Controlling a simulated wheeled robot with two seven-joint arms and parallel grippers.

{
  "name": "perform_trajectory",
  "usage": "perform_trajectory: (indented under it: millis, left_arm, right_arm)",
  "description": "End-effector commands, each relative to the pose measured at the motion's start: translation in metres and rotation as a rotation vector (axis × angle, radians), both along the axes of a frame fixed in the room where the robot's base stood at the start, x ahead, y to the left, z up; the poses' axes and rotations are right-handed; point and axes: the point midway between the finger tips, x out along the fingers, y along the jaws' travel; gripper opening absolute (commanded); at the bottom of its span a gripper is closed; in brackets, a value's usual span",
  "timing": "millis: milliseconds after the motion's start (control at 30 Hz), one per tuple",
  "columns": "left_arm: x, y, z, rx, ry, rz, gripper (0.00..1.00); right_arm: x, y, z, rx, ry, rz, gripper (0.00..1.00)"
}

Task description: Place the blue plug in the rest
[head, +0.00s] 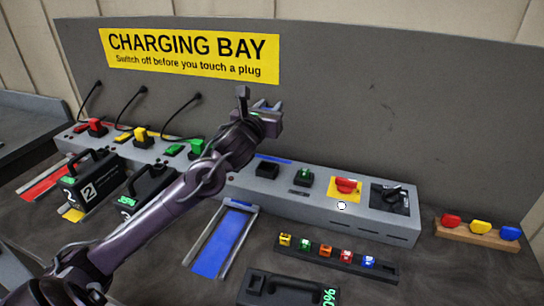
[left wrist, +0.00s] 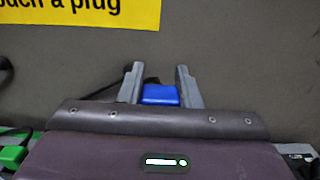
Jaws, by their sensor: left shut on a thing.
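My left gripper (head: 260,106) is raised above the grey charging console (head: 290,200), in front of the back panel. It is shut on the blue plug (left wrist: 160,95), which sits between the two grey fingers in the left wrist view; in the head view the plug is mostly hidden by the gripper. A dark cable runs behind the fingers. A black holder (head: 267,168) with a blue strip (head: 274,159) behind it is on the console, below and slightly right of the gripper; it looks empty, and I cannot tell surely that it is the rest. My right gripper is not in view.
Red (head: 97,127), yellow (head: 140,134) and green (head: 196,147) plugs with cables stand on the console's left. Black battery packs (head: 88,183) and a blue-floored bay (head: 222,243) lie in front.

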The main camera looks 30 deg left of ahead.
Motion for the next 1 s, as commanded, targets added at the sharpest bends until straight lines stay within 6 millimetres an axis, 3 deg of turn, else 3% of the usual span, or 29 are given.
perform_trajectory:
  millis: [100,300,733,1000]
  left_arm:
    - [0.000,0.000,-0.035,-0.004,0.006,0.000,0.07]
    - [0.000,0.000,-0.077,-0.001,0.002,0.000,0.07]
    - [0.000,0.000,-0.127,-0.001,0.001,0.000,0.07]
    - [0.000,0.000,-0.134,0.001,-0.002,-0.001,0.07]
  right_arm:
    - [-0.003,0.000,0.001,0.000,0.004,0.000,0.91]
    - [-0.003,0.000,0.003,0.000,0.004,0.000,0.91]
    - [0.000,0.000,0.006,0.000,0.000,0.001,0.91]
    - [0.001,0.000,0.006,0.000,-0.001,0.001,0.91]
